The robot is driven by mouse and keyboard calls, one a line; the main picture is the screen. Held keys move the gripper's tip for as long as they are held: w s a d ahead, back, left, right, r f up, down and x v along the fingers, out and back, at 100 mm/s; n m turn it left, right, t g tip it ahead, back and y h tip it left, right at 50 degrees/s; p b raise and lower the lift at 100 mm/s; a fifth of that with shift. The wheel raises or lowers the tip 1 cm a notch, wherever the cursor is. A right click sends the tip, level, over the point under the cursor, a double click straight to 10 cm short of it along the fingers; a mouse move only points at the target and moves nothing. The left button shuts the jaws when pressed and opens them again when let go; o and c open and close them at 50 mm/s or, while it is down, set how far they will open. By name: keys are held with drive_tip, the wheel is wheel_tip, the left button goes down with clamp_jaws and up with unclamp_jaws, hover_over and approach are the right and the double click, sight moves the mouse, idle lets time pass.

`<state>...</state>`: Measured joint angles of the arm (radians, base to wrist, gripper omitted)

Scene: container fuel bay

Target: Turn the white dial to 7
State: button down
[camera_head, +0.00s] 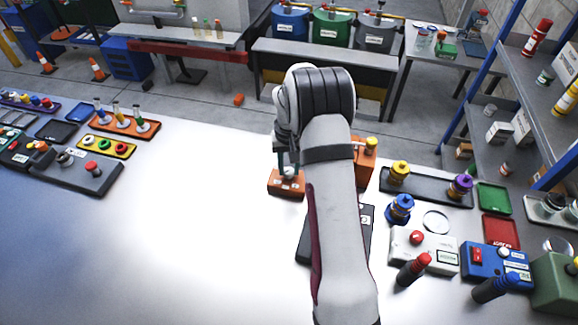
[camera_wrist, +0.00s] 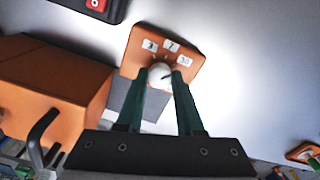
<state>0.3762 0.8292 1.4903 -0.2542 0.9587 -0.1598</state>
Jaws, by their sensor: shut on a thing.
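The white dial (camera_wrist: 160,74) is a small round knob on an orange panel (camera_wrist: 137,48) with several white number labels. The middle label (camera_wrist: 171,46) seems to read 7; the other labels are hard to read. A dark mark on the dial points toward the upper right in the wrist view. My gripper (camera_wrist: 161,80) is shut on the dial, with one green finger on each side. In the head view the orange panel (camera_head: 274,187) sits on the white table, with my gripper (camera_head: 288,172) above it.
An orange box (camera_wrist: 50,95) stands close beside the panel; it also shows behind my arm in the head view (camera_head: 364,158). A dark tray (camera_head: 430,188) with capped bottles lies to the right.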

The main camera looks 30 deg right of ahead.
sight(289, 171)
drive_tip(key=n, duration=0.4)
drive_tip(key=shift+n, duration=2)
drive_tip(key=c, duration=0.5)
unclamp_jaws()
drive_tip(key=shift+c, duration=0.2)
wheel_tip(289, 171, up, 16)
drive_tip(key=shift+f, duration=0.1)
